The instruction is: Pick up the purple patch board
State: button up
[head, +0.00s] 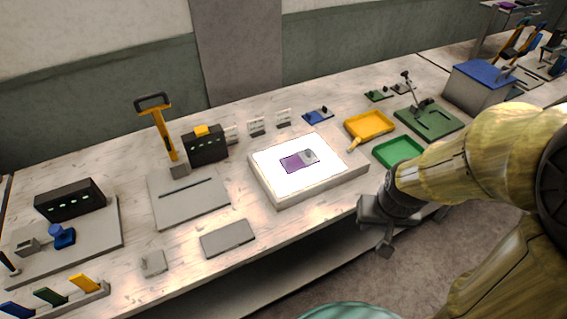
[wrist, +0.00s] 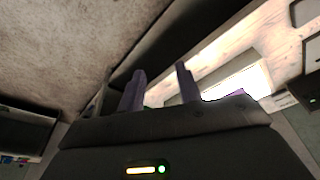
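The purple patch board (head: 291,164) lies flat on the bright white top of a light box (head: 318,187) in the middle of the bench. It has a grey part at its right end. My gripper (head: 376,232) is off the bench's front edge, to the right of and below the light box, apart from the board. In the wrist view its two fingers (wrist: 162,88) stand apart with nothing between them. The bright light box top (wrist: 245,84) shows beyond them at the right. A purple sliver (wrist: 237,94) shows there, mostly hidden; I cannot tell if it is the board.
A yellow tray (head: 370,125) and a green tray (head: 399,152) stand right of the light box. A small blue board (head: 317,116) lies behind it. A grey plate (head: 228,239) and a yellow-handled press (head: 162,130) are at left. Open floor lies before the bench.

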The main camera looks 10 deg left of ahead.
jog(key=shift+a, duration=0.1)
jog(key=shift+w, duration=0.1)
jog(key=w+a+f+n+t+y+b, duration=0.1)
jog(key=w+f+t+b, duration=0.15)
jog(key=w+b, duration=0.2)
jog(key=w+a+f+n+t+b, duration=0.2)
jog(key=w+t+b, duration=0.1)
jog(key=w, duration=0.2)
jog(key=w+a+r+n+t+y+b, duration=0.1)
jog(key=w+a+n+t+y+b, duration=0.1)
jog(key=a+y+b, duration=0.4)
jog(key=a+n+t, duration=0.1)
jog(key=a, duration=0.2)
jog(key=shift+w+a+r+n+y, duration=0.3)
jog(key=shift+w+r+n+y, duration=0.05)
jog(key=shift+w+n+y, duration=0.05)
jog(key=shift+w+a+r+p, duration=0.1)
jog(key=shift+p, duration=0.4)
